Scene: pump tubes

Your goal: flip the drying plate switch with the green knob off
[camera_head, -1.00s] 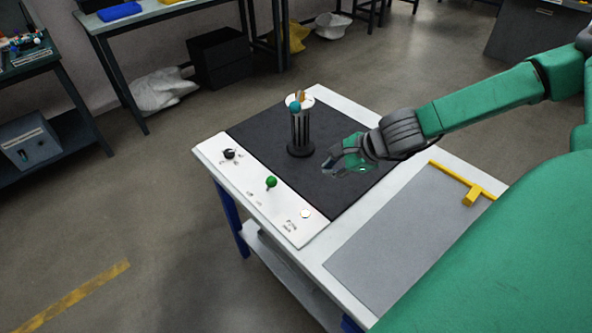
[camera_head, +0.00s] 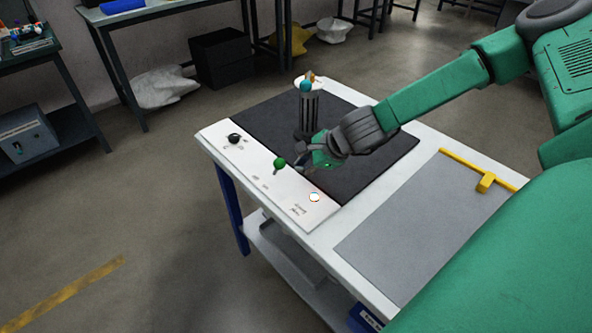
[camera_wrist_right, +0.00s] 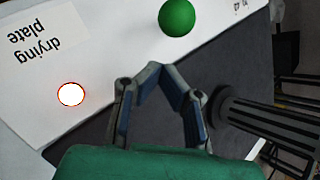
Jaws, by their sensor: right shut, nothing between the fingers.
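The green knob (camera_head: 279,163) stands on the white control panel (camera_head: 262,178) along the left edge of the black plate (camera_head: 345,178). It also shows in the right wrist view (camera_wrist_right: 177,17), just beyond my fingertips. My right gripper (camera_head: 303,160) is shut and empty, to the right of the knob and apart from it. In the right wrist view its fingertips (camera_wrist_right: 160,68) point toward the knob. A round light (camera_head: 314,197) on the panel shows white with a red rim, beside the "drying plate" label (camera_wrist_right: 40,43). My left gripper is not in view.
A black knob (camera_head: 234,138) sits at the panel's far end. A dark ribbed column (camera_head: 307,115) with a teal ball stands on the black plate behind my gripper. A grey mat (camera_head: 420,225) and a yellow T-shaped piece (camera_head: 485,182) lie on the table's right.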

